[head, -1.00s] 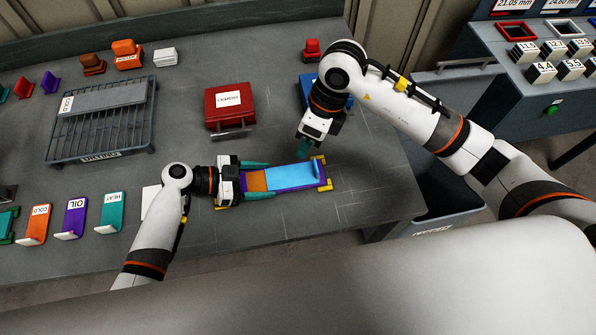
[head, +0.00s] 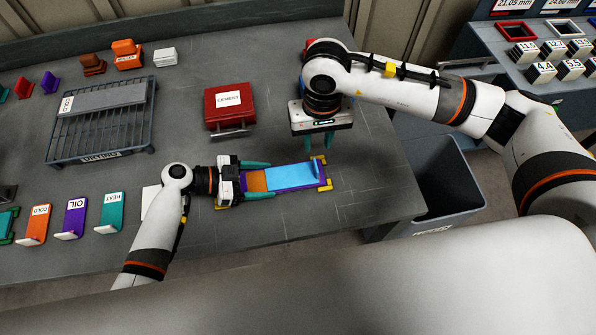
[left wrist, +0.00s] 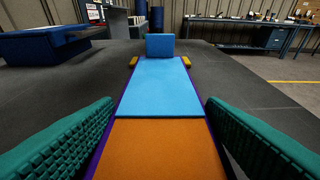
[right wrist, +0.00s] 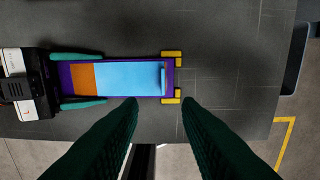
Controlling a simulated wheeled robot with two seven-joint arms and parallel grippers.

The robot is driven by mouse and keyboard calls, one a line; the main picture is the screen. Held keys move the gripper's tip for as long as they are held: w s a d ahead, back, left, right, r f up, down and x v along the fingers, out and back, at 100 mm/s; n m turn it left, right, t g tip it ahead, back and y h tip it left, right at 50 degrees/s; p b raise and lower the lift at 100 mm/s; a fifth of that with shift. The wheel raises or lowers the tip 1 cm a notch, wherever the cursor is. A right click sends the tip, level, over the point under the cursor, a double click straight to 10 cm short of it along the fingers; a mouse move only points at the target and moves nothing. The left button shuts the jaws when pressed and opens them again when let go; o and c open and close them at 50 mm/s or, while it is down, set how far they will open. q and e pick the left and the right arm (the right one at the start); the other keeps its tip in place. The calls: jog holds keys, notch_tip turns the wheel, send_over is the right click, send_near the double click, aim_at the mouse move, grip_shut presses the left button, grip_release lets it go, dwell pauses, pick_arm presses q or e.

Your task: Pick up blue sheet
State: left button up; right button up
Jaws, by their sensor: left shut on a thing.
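The blue sheet (head: 288,176) lies flat on a long purple plate (head: 322,187), with an upright blue tab (left wrist: 160,45) at its far end. An orange piece (head: 258,180) lies on the same plate, beside the sheet's near end. My left gripper (head: 259,179) has its green fingers along both long sides of the plate and is shut on it at the orange end. The blue sheet also shows in the right wrist view (right wrist: 128,75). My right gripper (head: 318,141) is open and empty, pointing down, just behind the tab end and apart from the sheet.
Yellow corner stops (right wrist: 171,54) sit at the plate's right end. A red case (head: 230,106) stands behind, and a wire rack (head: 102,155) stands at the left. Labelled stands (head: 112,212) line the front left. A grey bin (head: 447,178) is beyond the table's right edge.

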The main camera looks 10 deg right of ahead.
aim_at(291, 173)
notch_tip(291, 173, down, 7)
jog(key=shift+r, duration=0.15)
jog(key=f, duration=0.5)
jog(key=shift+d, duration=0.2)
jog(key=shift+c, duration=0.2)
grip_shut()
